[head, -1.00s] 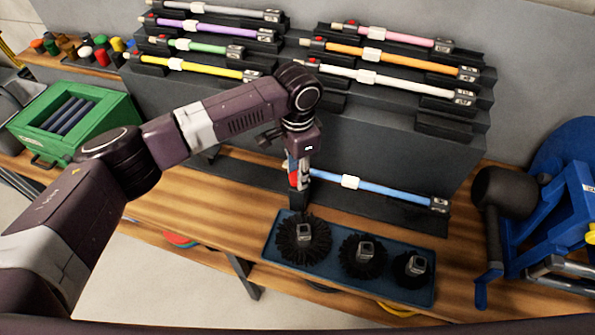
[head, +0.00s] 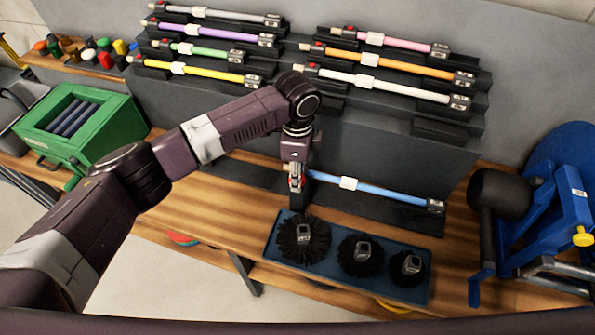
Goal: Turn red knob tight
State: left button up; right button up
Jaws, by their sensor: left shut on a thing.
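A blue rod (head: 380,190) lies in a low dark holder at the front of the bench, its grey square socket at the right end. My left gripper (head: 296,186) points down at the rod's left end and is shut there. A little red shows between its fingers; the knob itself is mostly hidden by them. How tight the knob is cannot be seen. My right gripper is out of view.
A blue tray (head: 424,296) with three black round brushes sits just in front of the rod. Racks behind hold several coloured rods, such as a yellow one (head: 205,70). A green box (head: 120,118) stands left, a blue machine (head: 565,215) right.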

pick_arm(q)
jog(key=m, duration=0.5)
jog(key=shift+r+m+p, duration=0.1)
jog(key=shift+m+p, duration=0.2)
jog(key=shift+p, duration=0.05)
jog(key=m, duration=0.5)
jog(key=shift+w, duration=0.1)
jog(key=shift+m, duration=0.3)
jog(key=o, duration=1.2)
jog(key=shift+c, duration=0.2)
notch_tip(320, 180, up, 12)
